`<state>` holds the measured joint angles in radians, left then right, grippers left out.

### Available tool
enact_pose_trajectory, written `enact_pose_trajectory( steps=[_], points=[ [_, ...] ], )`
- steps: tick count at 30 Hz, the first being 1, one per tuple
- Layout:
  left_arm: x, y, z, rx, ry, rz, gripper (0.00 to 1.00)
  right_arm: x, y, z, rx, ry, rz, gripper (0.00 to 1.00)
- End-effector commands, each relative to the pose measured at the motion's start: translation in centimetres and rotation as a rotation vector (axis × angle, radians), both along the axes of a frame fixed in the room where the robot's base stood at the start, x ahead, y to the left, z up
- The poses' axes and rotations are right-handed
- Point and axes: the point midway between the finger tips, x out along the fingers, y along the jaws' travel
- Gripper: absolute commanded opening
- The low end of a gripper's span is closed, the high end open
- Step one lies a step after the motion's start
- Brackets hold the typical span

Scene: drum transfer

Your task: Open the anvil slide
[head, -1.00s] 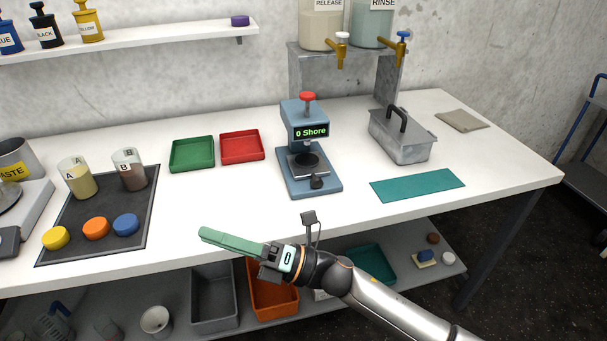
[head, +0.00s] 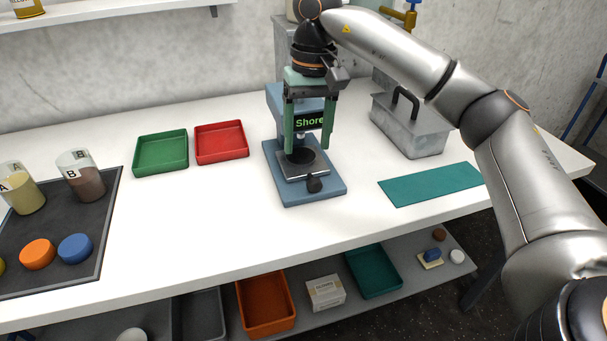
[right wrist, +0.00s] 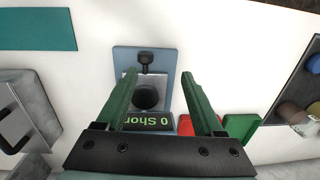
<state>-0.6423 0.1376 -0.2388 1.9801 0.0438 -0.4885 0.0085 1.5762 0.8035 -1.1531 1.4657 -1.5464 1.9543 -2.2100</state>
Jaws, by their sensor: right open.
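The blue-grey hardness tester (head: 330,189) stands on the white bench, its green display reading "Shore". Its anvil slide is a silver plate (head: 288,171) with a dark round pad and a black knob (head: 314,185) at the front. The knob also shows in the right wrist view (right wrist: 145,59). My right gripper (head: 308,148) points down in front of the tester's head, one finger on each side of the display. It is open and empty, with its tips above and behind the knob. In the right wrist view the fingers (right wrist: 159,74) frame the pad and display. My left gripper is out of view.
A green tray (head: 160,168) and a red tray (head: 221,158) lie left of the tester. A lidded metal box (head: 412,134) stands to its right, behind a teal mat (head: 430,185). The bench in front of the tester is clear.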

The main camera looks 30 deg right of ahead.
Motion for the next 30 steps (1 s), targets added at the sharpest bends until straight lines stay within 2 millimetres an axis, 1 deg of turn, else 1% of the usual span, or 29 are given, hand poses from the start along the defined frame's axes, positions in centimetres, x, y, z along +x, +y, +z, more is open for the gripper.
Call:
enact_pose_trajectory(
  steps=[1,3,5,7,11,21,24,27,30],
  points=[
    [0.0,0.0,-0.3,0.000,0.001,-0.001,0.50,0.0,-1.1,0.6,-0.034,-0.008,0.005,0.69],
    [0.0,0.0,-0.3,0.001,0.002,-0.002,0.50,-0.1,-2.0,1.0,-0.063,-0.010,0.011,0.69],
    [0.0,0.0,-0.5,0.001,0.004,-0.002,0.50,-0.2,-2.3,0.9,-0.073,-0.010,0.014,0.69],
    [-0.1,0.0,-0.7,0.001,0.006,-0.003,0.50,-0.2,-2.4,0.3,-0.076,-0.008,0.017,0.69],
    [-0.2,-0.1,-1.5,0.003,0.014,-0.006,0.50,-0.3,-2.3,-1.9,-0.073,-0.006,0.016,0.69],
    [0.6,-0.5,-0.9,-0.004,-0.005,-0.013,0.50,-0.3,-2.3,-8.4,-0.074,-0.007,0.015,0.69],
    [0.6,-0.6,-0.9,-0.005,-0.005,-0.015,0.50,-0.3,-2.3,-9.8,-0.073,-0.008,0.015,0.69],
    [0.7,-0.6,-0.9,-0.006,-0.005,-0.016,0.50,-0.3,-2.2,-10.6,-0.072,-0.009,0.015,0.69],
    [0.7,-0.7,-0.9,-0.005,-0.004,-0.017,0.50,-0.3,-2.2,-11.1,-0.071,-0.010,0.016,0.69]
  ],
)
